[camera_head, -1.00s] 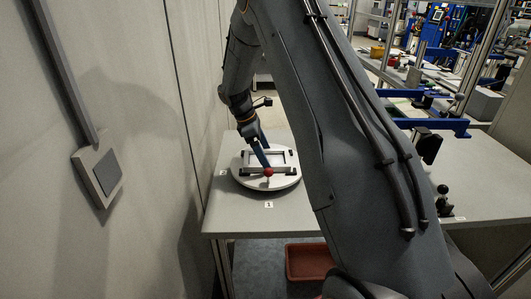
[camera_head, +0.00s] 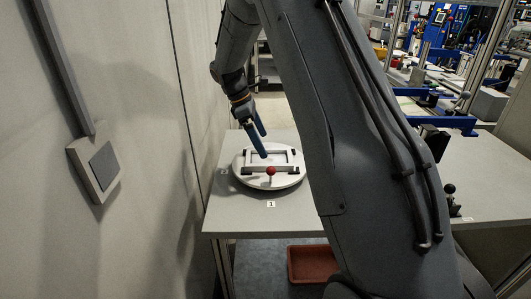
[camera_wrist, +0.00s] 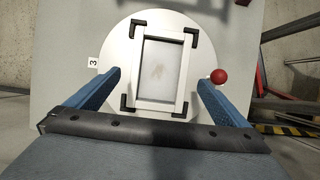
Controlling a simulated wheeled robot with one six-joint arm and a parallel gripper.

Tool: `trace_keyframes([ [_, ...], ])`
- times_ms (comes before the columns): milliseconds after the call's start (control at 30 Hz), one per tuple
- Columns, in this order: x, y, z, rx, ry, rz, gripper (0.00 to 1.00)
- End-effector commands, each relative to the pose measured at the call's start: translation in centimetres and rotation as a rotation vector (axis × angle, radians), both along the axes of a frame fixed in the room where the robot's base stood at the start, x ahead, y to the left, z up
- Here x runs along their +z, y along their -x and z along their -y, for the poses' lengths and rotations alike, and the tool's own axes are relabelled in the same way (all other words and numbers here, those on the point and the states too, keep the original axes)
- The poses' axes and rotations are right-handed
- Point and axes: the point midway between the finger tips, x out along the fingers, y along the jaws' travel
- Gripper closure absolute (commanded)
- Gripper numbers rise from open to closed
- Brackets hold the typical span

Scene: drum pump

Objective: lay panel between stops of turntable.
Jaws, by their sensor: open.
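The turntable (camera_head: 242,176) is a pale round disc on the grey table, with black corner stops (camera_wrist: 190,38). The panel (camera_wrist: 146,62), a light frame around a grey inner face, lies flat on the disc between the corner stops in the wrist view. Whether every corner sits fully inside its stop I cannot tell. A red ball knob (camera_head: 271,170) stands at the disc's near edge; it also shows in the wrist view (camera_wrist: 219,76). My gripper (camera_head: 262,143) is open and empty above the turntable, its blue fingers apart on either side of the panel in the wrist view.
Number labels 1 (camera_head: 271,204) and 3 (camera_wrist: 93,62) lie on the table around the disc. A wall with a switch box (camera_head: 95,168) is close on the left. A red-brown bin (camera_head: 312,263) sits below the table. Blue clamp-like fixtures (camera_head: 440,121) stand at the right.

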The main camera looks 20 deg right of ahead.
Motion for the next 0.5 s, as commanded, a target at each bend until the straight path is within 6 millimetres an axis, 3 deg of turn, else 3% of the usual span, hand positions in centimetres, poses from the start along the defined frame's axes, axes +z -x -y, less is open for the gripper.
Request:
trace_keyframes([
  [233, 3.9, -0.8, -1.6, 0.000, -0.001, 0.004, 0.00],
  [500, 5.3, -0.1, -2.5, -0.028, -0.012, 0.019, 0.00],
])
